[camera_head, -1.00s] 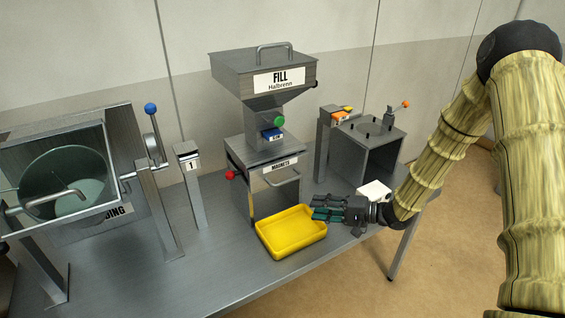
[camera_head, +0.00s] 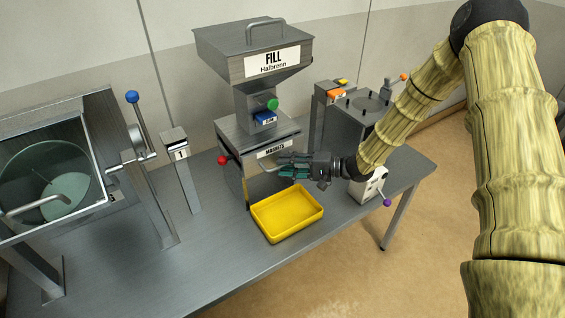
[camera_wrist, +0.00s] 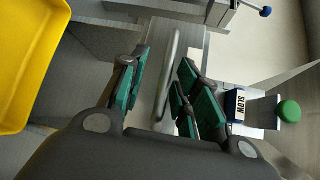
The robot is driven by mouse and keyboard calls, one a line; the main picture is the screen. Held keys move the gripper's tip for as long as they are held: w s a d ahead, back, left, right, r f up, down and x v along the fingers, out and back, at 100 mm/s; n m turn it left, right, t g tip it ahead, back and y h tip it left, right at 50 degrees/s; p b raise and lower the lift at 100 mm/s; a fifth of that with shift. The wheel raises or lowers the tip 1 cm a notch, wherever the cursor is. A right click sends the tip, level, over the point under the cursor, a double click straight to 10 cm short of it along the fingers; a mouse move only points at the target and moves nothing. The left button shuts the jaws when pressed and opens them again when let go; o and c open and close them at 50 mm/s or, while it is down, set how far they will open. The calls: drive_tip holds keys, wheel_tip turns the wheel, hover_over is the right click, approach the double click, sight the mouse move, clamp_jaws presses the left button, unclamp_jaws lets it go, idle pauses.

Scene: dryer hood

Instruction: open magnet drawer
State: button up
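The magnet drawer (camera_head: 237,172) is the grey metal box labelled MAGNETS, below the FILL hopper, and looks shut. Its bar handle (camera_wrist: 167,80) shows in the wrist view as a silver rod between my fingers. My gripper (camera_head: 285,165) is in front of the drawer face in the head view and hides most of the handle there. In the wrist view my gripper (camera_wrist: 160,75) is open, with green-padded fingers on both sides of the handle. A gap shows on each side of the rod; I cannot tell whether any finger touches it.
A yellow tray (camera_head: 287,229) lies on the table (camera_head: 215,260) just below my gripper. A red knob (camera_head: 222,160) sticks out at the drawer's left. A white box (camera_head: 367,188) with a purple knob stands right of my wrist. The FILL hopper (camera_head: 235,68) rises above.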

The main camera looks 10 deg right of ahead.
drive_tip(key=shift+w+a+r, duration=0.1)
drive_tip(key=shift+w+a, duration=0.05)
drive_tip(key=shift+a, duration=0.55)
drive_tip(key=shift+r, duration=0.1)
clamp_jaws()
drive_tip(key=shift+s, duration=0.2)
